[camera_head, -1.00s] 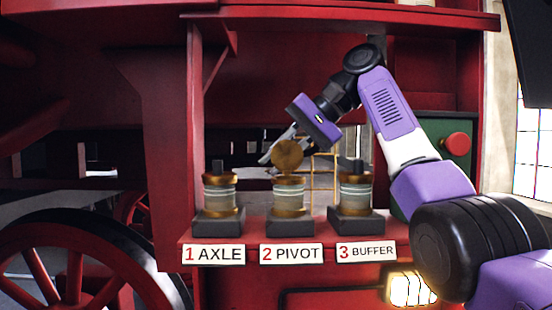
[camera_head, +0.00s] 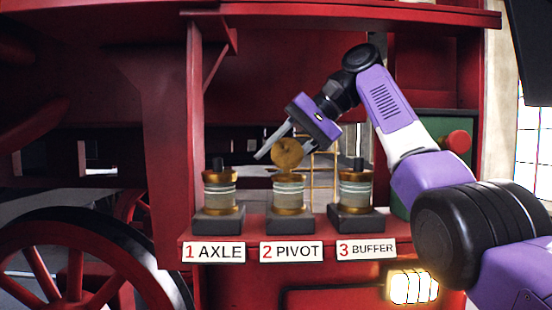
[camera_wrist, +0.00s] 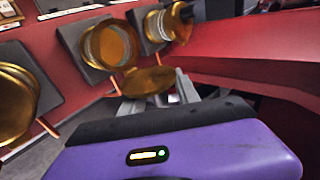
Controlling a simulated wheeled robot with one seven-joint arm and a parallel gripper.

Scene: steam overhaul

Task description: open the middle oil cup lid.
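The middle oil cup (camera_head: 289,192), above the "2 PIVOT" label, has a brass collar and a pale glass body. Its round brass lid (camera_head: 287,153) stands raised on edge above the cup. In the wrist view the middle cup (camera_wrist: 109,46) shows its open top, with the lid (camera_wrist: 148,80) swung out towards my gripper. My gripper (camera_head: 282,152) is tilted down to the left at the lid's height, its fingers spread apart. One finger (camera_wrist: 186,87) shows beside the lid in the wrist view; the other is partly hidden. I see nothing gripped.
The "1 AXLE" cup (camera_head: 219,192) stands to the left and the "3 BUFFER" cup (camera_head: 355,190) to the right, each with a dark knob on top. All stand on a red shelf (camera_head: 250,228). A red post (camera_head: 170,130) rises at the left.

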